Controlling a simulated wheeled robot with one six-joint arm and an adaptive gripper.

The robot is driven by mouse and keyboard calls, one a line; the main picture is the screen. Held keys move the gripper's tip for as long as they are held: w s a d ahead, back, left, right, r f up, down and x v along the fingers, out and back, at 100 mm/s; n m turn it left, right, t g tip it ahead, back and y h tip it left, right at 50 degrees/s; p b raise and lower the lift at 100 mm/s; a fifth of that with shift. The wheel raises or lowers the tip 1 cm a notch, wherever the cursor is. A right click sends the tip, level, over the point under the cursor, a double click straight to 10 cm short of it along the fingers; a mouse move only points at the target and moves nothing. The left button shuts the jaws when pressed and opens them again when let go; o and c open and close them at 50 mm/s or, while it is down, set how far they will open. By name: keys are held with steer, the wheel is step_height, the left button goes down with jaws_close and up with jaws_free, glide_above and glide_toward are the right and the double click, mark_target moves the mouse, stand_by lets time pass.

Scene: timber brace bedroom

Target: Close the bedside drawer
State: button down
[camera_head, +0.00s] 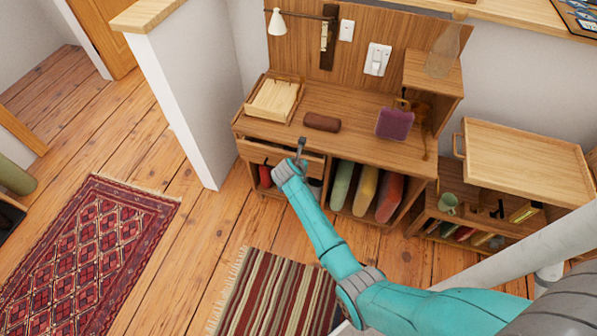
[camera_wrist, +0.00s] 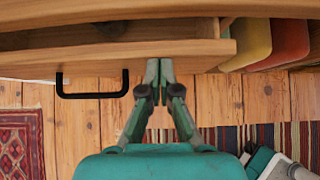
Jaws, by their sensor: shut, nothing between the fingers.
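The bedside drawer (camera_head: 262,149) is a wooden drawer under the left part of the desk top, and it stands partly open. In the wrist view its front panel (camera_wrist: 110,56) runs across the upper left, with a black bar handle (camera_wrist: 92,94) on it. A gap behind the panel shows the drawer's inside, with something dark in it. My gripper (camera_wrist: 160,64) is shut and empty, its fingertips at the right part of the drawer front, right of the handle. I cannot tell whether they touch it. In the head view my gripper (camera_head: 301,146) partly hides the drawer's right end.
The desk top (camera_head: 350,146) holds a wooden tray (camera_head: 274,99), a brown case (camera_head: 322,122) and a purple item (camera_head: 394,124). Coloured upright items (camera_head: 364,190) fill the compartment right of the drawer. A striped rug (camera_head: 275,300) lies on the floor in front. A white wall end (camera_head: 190,100) stands left.

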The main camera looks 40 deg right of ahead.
steer(key=shift+w+d, duration=0.2)
steer(key=shift+d, duration=0.15)
